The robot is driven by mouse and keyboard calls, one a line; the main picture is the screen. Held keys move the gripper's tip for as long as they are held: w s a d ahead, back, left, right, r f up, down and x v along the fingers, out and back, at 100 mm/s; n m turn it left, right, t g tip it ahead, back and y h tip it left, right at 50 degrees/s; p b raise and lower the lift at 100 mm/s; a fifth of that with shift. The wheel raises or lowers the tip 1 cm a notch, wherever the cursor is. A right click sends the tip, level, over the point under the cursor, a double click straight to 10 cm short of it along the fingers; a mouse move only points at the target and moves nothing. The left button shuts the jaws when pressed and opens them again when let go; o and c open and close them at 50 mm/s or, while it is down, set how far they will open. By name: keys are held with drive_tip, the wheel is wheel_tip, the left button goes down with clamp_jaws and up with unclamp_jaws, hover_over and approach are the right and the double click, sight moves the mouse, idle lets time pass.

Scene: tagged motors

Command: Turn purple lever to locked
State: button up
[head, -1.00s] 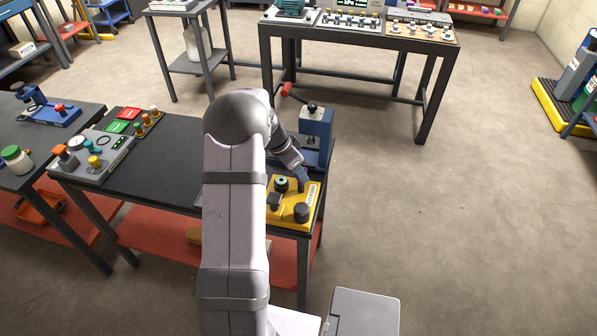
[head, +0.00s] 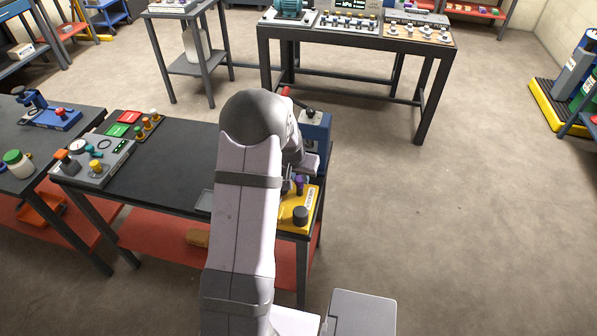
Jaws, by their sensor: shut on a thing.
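The purple lever (head: 299,184) shows as a small purple piece on the yellow box (head: 311,206), near the right end of the black-topped bench. My gripper (head: 297,179) is at the lever, shut on it, with my arm reaching over from the front. My arm hides most of the gripper, the left part of the yellow box and the lever's base. I cannot read from this view which position the lever points to. A black knob (head: 300,215) sits at the front of the same box.
A blue press-like device (head: 316,135) with a red-handled lever (head: 287,92) stands just behind the yellow box. A grey control panel (head: 97,160) sits at the bench's left end. The middle of the bench top (head: 178,165) is clear.

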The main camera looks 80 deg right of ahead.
drive_tip(key=shift+s+f+n+t, duration=0.15)
drive_tip(key=shift+n+t, duration=0.35)
drive_tip(key=shift+n, duration=0.7)
drive_tip(key=n+b, duration=0.1)
drive_tip(key=b, duration=0.1)
drive_tip(key=n+b, duration=0.1)
drive_tip(key=b, duration=0.1)
drive_tip(key=n+t+b, duration=0.1)
drive_tip(key=b, duration=0.1)
drive_tip(key=shift+s+d+f, duration=0.15)
drive_tip(key=shift+f, duration=0.1)
drive_tip(key=n+b, duration=0.1)
drive_tip(key=b, duration=0.2)
drive_tip(key=shift+n+t+y, duration=0.3)
drive_tip(key=shift+t, duration=0.1)
drive_tip(key=n+b, duration=0.2)
drive_tip(key=b, duration=0.1)
drive_tip(key=shift+s+r+n+t+y, duration=0.1)
drive_tip(key=shift+r+n+t+y, duration=0.25)
drive_tip(key=shift+n+t+y, duration=0.05)
drive_tip(key=o, duration=1)
drive_tip(key=shift+o, duration=0.2)
drive_tip(key=shift+r, duration=0.1)
